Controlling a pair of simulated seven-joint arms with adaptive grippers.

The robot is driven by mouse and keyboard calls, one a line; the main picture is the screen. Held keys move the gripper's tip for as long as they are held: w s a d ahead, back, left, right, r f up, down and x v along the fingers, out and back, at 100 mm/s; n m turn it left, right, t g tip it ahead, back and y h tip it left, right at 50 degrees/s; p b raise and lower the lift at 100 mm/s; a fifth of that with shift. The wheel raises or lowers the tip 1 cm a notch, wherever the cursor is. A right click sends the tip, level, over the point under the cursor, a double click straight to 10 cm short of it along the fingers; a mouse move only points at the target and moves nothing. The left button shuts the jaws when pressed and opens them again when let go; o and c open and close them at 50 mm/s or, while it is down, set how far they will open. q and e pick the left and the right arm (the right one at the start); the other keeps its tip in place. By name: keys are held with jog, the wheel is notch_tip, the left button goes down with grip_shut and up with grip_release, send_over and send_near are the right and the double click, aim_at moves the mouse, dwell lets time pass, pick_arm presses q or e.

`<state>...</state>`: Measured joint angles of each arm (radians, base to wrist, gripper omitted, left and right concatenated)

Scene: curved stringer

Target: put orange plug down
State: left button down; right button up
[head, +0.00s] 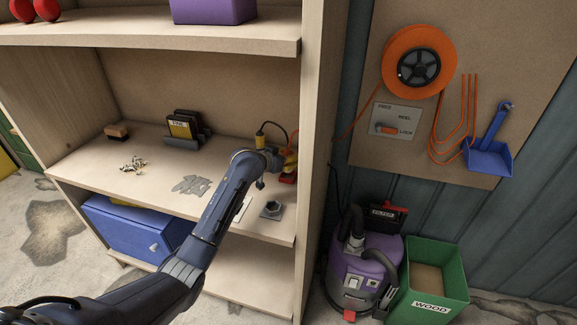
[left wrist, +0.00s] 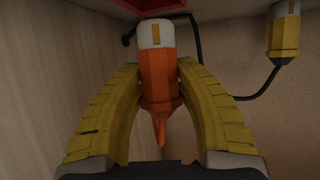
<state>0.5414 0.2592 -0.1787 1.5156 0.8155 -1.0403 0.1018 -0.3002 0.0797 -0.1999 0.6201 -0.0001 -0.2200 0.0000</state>
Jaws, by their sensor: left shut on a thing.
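The orange plug (left wrist: 158,82) has a pale grey end and sits between the yellow fingers of my left gripper (left wrist: 160,75), which is shut on it. In the head view my left gripper (head: 289,160) is at the right end of the middle shelf, beside the side panel. The plug is mostly hidden there. A yellow plug (head: 260,136) with a black cable stands near the gripper, and it also shows at the upper right of the left wrist view (left wrist: 285,32). My right gripper is not in view.
A red piece (head: 287,178) lies just below the gripper. A dark hex-shaped part (head: 271,209) is near the shelf's front edge. A black rack with a yellow card (head: 183,128), a brush (head: 116,132) and small scraps (head: 133,164) are farther left. The side panel (head: 314,150) is close on the right.

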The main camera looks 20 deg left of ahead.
pick_arm(q)
jog(key=shift+f, duration=1.9)
jog(key=shift+f, duration=0.1)
jog(key=c, duration=0.9)
grip_release()
jog(key=shift+s+a+r, duration=0.1)
jog(key=shift+s+r, duration=0.1)
jog(key=v, duration=1.1)
jog(key=shift+s, duration=0.25)
jog(key=shift+a+r, duration=0.1)
jog(key=shift+r, duration=0.05)
